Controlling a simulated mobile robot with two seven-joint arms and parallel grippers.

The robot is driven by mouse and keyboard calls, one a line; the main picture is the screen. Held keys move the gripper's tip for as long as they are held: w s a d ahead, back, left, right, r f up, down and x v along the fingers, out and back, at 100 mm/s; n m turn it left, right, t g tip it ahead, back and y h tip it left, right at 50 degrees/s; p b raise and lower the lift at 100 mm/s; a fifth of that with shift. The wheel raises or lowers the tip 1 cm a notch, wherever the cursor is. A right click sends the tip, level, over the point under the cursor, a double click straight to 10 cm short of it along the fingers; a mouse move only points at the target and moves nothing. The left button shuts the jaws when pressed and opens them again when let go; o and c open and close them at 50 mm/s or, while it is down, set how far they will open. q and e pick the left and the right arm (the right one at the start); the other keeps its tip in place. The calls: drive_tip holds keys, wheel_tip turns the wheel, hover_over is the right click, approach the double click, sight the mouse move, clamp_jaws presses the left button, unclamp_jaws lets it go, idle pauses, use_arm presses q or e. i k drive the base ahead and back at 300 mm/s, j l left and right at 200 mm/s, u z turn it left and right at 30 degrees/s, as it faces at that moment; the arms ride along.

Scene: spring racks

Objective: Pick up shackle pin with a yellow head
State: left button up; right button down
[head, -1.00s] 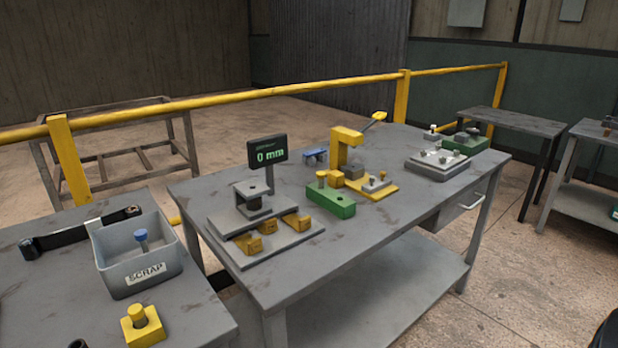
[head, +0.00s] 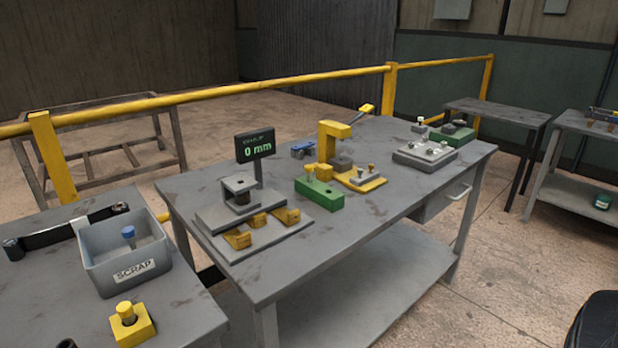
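A pin with a yellow head (head: 125,310) stands upright in a yellow block (head: 143,330) on the left table, near its front edge. Another pin with a yellowish head (head: 310,171) stands in a green block (head: 322,196) on the middle table. A blue-headed pin (head: 129,235) is in the grey bin marked SCRAP (head: 124,270). Neither of my grippers is in view.
The middle table (head: 300,258) also holds a stand with a display reading 0 mm (head: 255,146), a yellow press (head: 334,130) and a grey fixture plate (head: 425,154). A yellow rail (head: 250,88) runs behind.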

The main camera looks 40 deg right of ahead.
sight(308, 168)
drive_tip(key=u, duration=0.5)
drive_tip(key=l+u, duration=0.45)
drive_tip(key=k+l+u, duration=0.2)
drive_tip(key=u, duration=0.25)
drive_tip(key=k+l+u, duration=0.2)
drive_tip(key=l, duration=0.25)
drive_tip(key=k+l+u, duration=0.2)
drive_tip(key=l, duration=0.25)
drive_tip(key=k+l, duration=0.65)
drive_tip(key=l+u, duration=0.05)
drive_tip(key=l, duration=0.05)
